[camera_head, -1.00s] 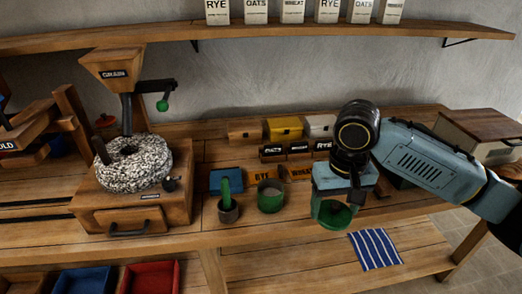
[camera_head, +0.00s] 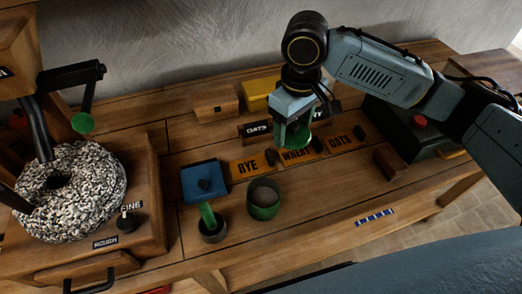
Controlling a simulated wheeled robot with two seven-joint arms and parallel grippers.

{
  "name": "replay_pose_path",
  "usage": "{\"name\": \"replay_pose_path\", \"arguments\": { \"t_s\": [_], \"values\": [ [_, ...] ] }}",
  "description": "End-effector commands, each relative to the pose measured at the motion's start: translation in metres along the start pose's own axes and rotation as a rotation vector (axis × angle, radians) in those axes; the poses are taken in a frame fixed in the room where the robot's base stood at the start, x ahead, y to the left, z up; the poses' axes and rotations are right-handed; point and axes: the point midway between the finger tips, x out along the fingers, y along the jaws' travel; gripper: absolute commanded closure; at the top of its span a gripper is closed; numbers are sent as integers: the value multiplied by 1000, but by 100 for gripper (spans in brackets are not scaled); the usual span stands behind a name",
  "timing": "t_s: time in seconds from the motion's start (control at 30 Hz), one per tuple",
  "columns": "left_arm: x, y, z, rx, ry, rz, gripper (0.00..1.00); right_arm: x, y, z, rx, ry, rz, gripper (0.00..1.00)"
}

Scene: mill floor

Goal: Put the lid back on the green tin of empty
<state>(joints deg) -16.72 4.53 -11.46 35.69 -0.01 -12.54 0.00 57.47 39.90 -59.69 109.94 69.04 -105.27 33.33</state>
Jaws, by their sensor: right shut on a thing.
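My right gripper (camera_head: 292,118) is shut on a green, rounded, hollow-looking thing (camera_head: 298,137). The fingers hide part of it, and I cannot tell whether it is a tin or a lid. It is over the back of the bench, by the wheat plate. An open green tin (camera_head: 263,207) with greyish contents stands on the bench, to the left and nearer. No lid is on it. My left gripper is not in view.
A dark cup with a green handle (camera_head: 211,226) stands beside the open tin. The stone mill (camera_head: 70,190) fills the left. Orange name plates (camera_head: 249,167) lie below the gripper. A dark box with a red button (camera_head: 419,122) stands at right.

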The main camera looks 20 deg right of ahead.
Motion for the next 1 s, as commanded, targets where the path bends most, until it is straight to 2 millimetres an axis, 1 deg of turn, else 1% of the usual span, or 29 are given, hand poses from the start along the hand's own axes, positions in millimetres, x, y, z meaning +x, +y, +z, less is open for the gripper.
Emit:
{"name": "replay_pose_path", "arguments": {
  "t_s": [0.03,0.1,0.23,0.37,0.63,0.9,1.0],
  "values": [
    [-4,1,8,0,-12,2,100,-1,-5,0,-125,0,1,52],
    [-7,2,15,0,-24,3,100,0,-12,0,-309,-1,3,52],
    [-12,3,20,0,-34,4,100,2,-25,1,-649,-1,3,52],
    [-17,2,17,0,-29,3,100,3,-37,3,-989,-3,3,52],
    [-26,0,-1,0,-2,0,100,6,-63,7,-1696,-4,3,52],
    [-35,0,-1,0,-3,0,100,8,-88,13,-2391,-2,2,52],
    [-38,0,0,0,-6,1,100,9,-96,15,-2610,0,3,52]
  ]
}}
